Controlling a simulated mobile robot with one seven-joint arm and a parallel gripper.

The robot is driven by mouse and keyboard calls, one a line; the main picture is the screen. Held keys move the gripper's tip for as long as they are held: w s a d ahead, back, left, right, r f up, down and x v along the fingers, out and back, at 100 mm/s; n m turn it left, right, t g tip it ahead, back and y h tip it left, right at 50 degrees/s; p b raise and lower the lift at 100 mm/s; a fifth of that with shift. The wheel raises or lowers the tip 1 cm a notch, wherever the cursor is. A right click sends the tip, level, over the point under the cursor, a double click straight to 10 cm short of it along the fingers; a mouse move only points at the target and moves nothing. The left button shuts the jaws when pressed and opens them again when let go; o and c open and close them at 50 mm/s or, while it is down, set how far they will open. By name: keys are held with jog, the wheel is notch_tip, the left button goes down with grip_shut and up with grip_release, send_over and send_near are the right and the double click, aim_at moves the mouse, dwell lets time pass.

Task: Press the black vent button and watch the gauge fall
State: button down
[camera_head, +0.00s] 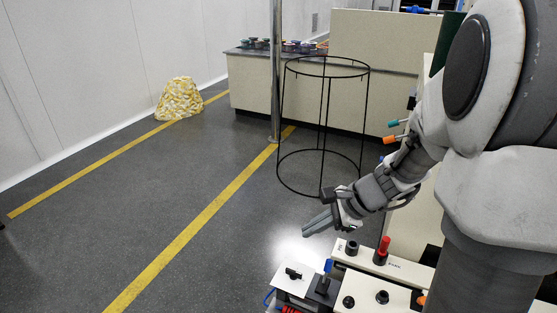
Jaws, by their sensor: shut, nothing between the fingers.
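My gripper (318,223) is shut and empty. It points down and to the left in the picture, above the far left end of a cream control panel (366,272) at the lower right. A short black knob or button (352,248) stands on the panel's raised back strip, just below the gripper in the picture, and looks apart from it. More black round controls sit on the nearer face, one at the left (348,302) and one in the middle (382,297). I cannot tell which is the vent button. No gauge is recognisable.
A red-topped control (384,246) stands on the back strip. A white box (294,279) with a black switch stands left of the panel. A black wire hoop frame (323,150) and a metal post (275,75) stand behind. The floor at left is open.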

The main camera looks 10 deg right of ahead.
jog(key=w+d+f+m+t, duration=0.2)
jog(key=w+d+f+m, duration=0.1)
jog(key=d+f+m, duration=0.65)
jog(key=m+t+h, duration=0.2)
jog(key=m, duration=1)
send_over(352, 303)
notch_tip(352, 303, down, 17)
jog(key=shift+f+n+b, duration=0.2)
jog(key=shift+n+b, duration=0.05)
jog(key=shift+b, duration=0.1)
notch_tip(352, 303, down, 9)
jog(key=b, duration=0.6)
jog(key=shift+r+b, duration=0.2)
jog(key=shift+b, duration=0.15)
jog(key=shift+f+b, duration=0.4)
jog(key=shift+f+b, duration=0.35)
jog(key=shift+f, duration=0.05)
jog(key=shift+r, duration=0.1)
jog(key=shift+r+p, duration=0.6)
jog(key=shift+r, duration=0.1)
